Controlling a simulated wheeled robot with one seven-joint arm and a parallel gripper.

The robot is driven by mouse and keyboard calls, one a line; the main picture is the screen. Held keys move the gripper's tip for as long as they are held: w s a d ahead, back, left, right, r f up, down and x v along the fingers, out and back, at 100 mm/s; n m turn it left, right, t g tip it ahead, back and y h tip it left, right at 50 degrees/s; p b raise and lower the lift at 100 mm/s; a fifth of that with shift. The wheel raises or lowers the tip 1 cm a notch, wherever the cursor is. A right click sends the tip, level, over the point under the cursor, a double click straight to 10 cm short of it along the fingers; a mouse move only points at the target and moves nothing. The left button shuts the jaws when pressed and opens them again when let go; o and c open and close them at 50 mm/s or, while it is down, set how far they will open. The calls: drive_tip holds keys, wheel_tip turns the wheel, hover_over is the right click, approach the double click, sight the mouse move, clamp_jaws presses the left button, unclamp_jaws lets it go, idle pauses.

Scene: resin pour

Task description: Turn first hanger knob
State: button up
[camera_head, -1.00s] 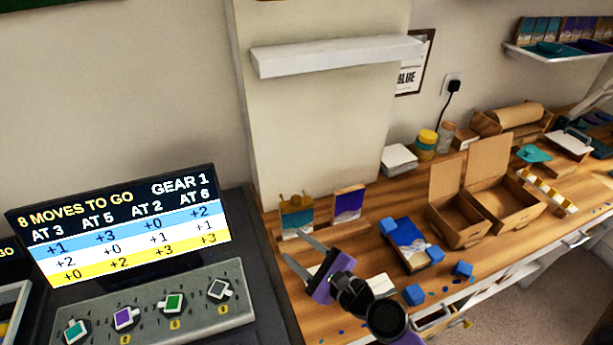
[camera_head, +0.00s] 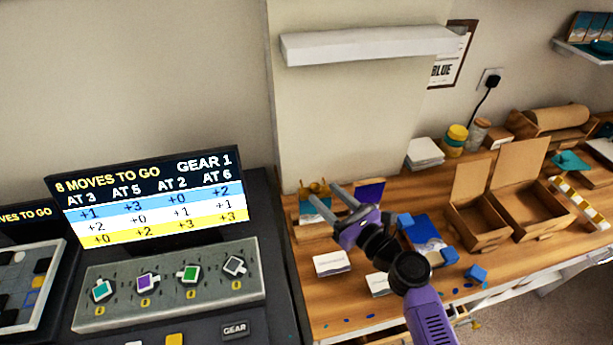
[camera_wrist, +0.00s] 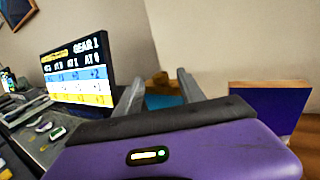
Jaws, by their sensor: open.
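Which one is the hanger knob I cannot tell from labels. A screen (camera_head: 150,203) behind the panel reads "8 moves to go" and "Gear 1". My gripper (camera_head: 335,198) is open and empty, above the wooden bench, to the right of the panel and apart from it. In the wrist view its two fingers (camera_wrist: 160,95) point toward the wall; the panel shows at left.
A button marked GEAR (camera_head: 235,330) and a yellow button (camera_head: 175,340) lie in front of the panel. A white shelf (camera_head: 370,45) hangs above. Small pictures, white cards (camera_head: 332,263), blue blocks (camera_head: 477,274) and open cardboard boxes (camera_head: 480,232) occupy the wooden bench (camera_head: 340,305).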

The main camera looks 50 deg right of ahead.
sight(312, 183)
drive_tip(key=shift+w+d+p, duration=0.2)
drive_tip(key=shift+w+p, duration=0.05)
drive_tip(key=shift+w, duration=1.05)
drive_tip(key=shift+w+d+p, duration=0.25)
drive_tip(key=shift+w, duration=1.05)
drive_tip(key=shift+w+d+p, duration=0.2)
drive_tip(key=shift+w+p, duration=0.05)
drive_tip(key=shift+w, duration=1.05)
drive_tip(key=shift+c, duration=0.5)
clamp_jaws()
